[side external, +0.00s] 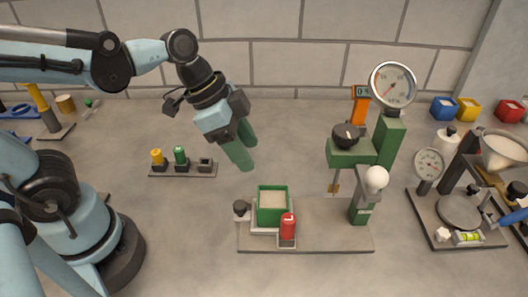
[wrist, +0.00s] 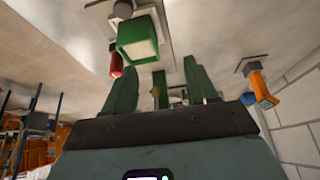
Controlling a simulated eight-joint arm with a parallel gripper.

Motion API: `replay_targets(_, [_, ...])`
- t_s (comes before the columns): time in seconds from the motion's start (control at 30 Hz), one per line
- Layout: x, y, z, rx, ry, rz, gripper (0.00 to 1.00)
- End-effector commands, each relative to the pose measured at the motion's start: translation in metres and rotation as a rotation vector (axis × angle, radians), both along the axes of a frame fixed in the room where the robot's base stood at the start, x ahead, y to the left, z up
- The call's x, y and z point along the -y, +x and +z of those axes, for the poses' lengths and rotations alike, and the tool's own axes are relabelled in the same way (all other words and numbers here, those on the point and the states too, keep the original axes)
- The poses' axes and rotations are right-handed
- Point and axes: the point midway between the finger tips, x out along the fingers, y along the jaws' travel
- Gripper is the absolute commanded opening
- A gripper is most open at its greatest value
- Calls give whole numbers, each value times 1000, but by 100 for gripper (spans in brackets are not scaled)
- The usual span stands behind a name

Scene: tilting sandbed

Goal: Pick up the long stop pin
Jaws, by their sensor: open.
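My gripper (side external: 246,154) is open and empty in the side view, its two green fingers pointing down above the bench. It hangs between a small pin rack (side external: 183,171) and the green sand box. The rack holds a yellow-topped pin (side external: 157,157) and a green-topped pin (side external: 180,155); its right-hand socket (side external: 206,164) looks empty. A red-topped pin (side external: 288,226) stands upright in a holder at the front of the sandbed base; it also shows in the wrist view (wrist: 116,66). Which pin is the long one, I cannot tell. The rack does not clearly show in the wrist view.
The green sand box (side external: 272,207) sits on a base plate (side external: 335,240) with a dark knob. A green stand (side external: 387,146) with a dial gauge rises right of it. A funnel apparatus (side external: 500,152) stands far right. The bench between rack and base plate is clear.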

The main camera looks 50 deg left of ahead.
Motion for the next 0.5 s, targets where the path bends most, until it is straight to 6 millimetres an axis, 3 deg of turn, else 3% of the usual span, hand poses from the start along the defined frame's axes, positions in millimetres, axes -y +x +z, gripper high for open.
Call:
replay_targets(0.2, [51, -6, 6, 9, -65, -500, 57])
replay_targets(0.33, [66, -10, 8, 32, -98, -668, 57])
replay_targets(0.5, [75, -12, 4, 45, -114, -738, 57])
